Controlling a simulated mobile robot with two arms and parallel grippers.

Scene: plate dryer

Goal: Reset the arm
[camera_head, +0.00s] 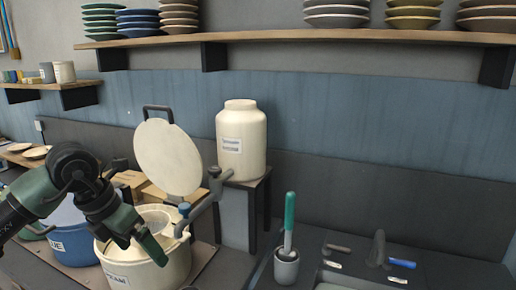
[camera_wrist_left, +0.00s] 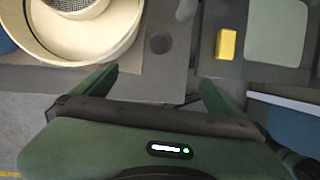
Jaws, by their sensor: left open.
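My left gripper (camera_head: 139,245) comes in from the left in the head view, in front of and above the cream tub (camera_head: 172,262). In the left wrist view my left gripper (camera_wrist_left: 155,88) shows two green fingers spread apart with nothing between them. It is open and empty. The cream tub also shows in the left wrist view (camera_wrist_left: 22,47) at the upper left. Its round lid (camera_head: 168,157) stands raised behind it. My right gripper is in neither view.
A blue tub (camera_head: 75,243) stands left of the cream tub. A grey cup with a green-handled brush (camera_head: 287,266) stands to the right. A white jar (camera_head: 241,140) sits on a stand behind. Plates (camera_head: 337,10) line the high shelf (camera_head: 300,36). A yellow block (camera_wrist_left: 226,44) lies ahead in the wrist view.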

